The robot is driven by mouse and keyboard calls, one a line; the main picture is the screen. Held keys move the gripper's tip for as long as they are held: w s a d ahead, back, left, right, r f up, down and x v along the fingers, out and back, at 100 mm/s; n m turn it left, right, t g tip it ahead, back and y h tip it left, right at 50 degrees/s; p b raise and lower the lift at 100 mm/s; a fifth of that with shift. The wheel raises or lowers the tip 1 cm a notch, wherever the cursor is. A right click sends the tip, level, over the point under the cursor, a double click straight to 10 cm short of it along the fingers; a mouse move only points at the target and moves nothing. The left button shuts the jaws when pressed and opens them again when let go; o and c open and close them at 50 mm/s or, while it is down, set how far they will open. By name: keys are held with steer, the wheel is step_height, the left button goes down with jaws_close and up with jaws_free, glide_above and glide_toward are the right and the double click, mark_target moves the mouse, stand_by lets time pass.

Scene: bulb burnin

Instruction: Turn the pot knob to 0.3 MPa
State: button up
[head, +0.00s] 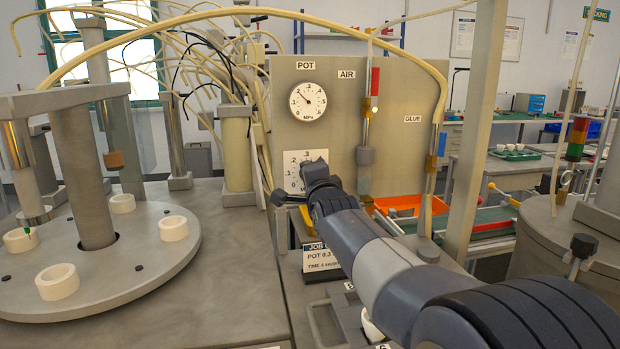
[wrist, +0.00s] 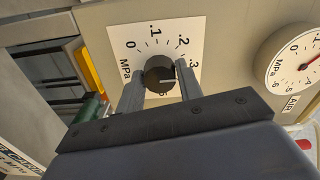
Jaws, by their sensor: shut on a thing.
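The pot knob (wrist: 158,75) is a dark round knob on a white dial plate (wrist: 120,35) marked in MPa. My gripper (wrist: 160,85) is shut on the knob, one finger on each side, in the wrist view. A pale line on the knob points right, near the .3 side; the exact setting is unclear. In the head view my gripper (head: 308,178) hides the knob and part of the dial plate (head: 289,158). The POT gauge (head: 308,103) hangs above it, its needle pointing up and left; it also shows in the wrist view (wrist: 285,65).
A job card (head: 322,258) reading POT 0.3 stands below the dial. The grey panel (head: 390,90) carries pipes, with an orange bin (head: 400,205) at its foot. A round table (head: 110,280) with white rings is at left. A post (head: 478,120) stands to the right.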

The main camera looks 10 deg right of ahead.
steer(key=o, duration=1)
steer(key=s, duration=1)
steer(key=shift+s, duration=0.4)
steer(key=shift+w, duration=0.1)
steer(key=w, duration=1)
steer(key=shift+w, duration=0.35)
steer(key=shift+s, duration=0.1)
